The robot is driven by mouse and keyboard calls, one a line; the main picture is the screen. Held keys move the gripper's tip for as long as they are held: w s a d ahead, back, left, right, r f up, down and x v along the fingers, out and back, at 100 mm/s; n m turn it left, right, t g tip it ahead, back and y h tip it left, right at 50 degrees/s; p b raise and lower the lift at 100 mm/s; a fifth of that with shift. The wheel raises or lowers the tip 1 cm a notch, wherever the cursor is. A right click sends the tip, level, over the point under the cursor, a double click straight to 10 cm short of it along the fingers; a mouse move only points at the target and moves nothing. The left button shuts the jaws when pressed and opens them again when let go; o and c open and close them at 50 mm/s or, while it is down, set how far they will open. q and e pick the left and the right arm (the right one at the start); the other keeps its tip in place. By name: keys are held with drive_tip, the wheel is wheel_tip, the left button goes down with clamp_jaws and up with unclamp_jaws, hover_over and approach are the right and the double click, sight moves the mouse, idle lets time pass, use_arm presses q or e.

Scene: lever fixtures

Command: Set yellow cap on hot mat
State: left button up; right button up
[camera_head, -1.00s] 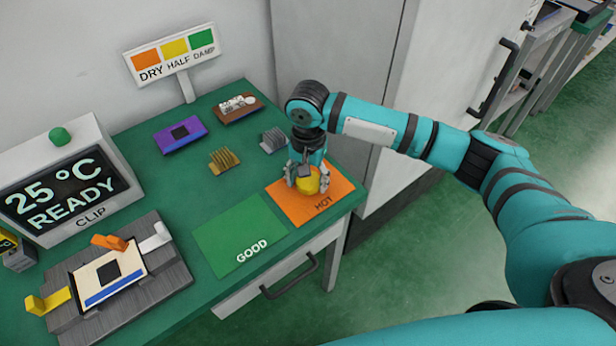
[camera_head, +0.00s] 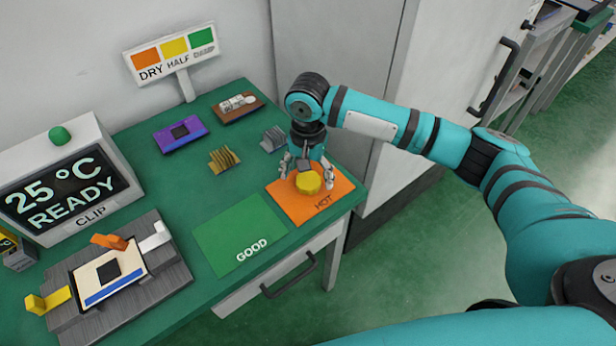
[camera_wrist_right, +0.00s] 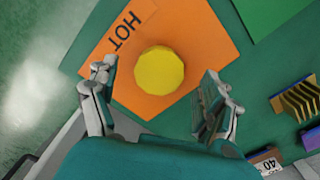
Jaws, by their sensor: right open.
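The yellow cap (camera_head: 308,182) sits on the orange hot mat (camera_head: 290,207) at the right end of the green table. In the right wrist view the cap (camera_wrist_right: 159,70) lies within the orange mat (camera_wrist_right: 205,35), close to its middle. My right gripper (camera_head: 307,180) is over the mat with its fingers spread on either side of the cap. In the wrist view the right gripper (camera_wrist_right: 158,85) is open, with clear gaps between both fingers and the cap. My left gripper is not in view.
A green GOOD mat (camera_head: 240,235) lies beside the hot mat. Heat sinks in gold (camera_head: 224,160) and grey (camera_head: 273,139) stand behind. A lever fixture (camera_head: 110,280) and a display box (camera_head: 65,185) are at the left. A grey cabinet (camera_head: 335,60) stands behind the table.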

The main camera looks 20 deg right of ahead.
sight(308, 181)
wheel_tip(308, 181, up, 11)
drive_tip(key=shift+f, duration=0.2)
idle(0.3)
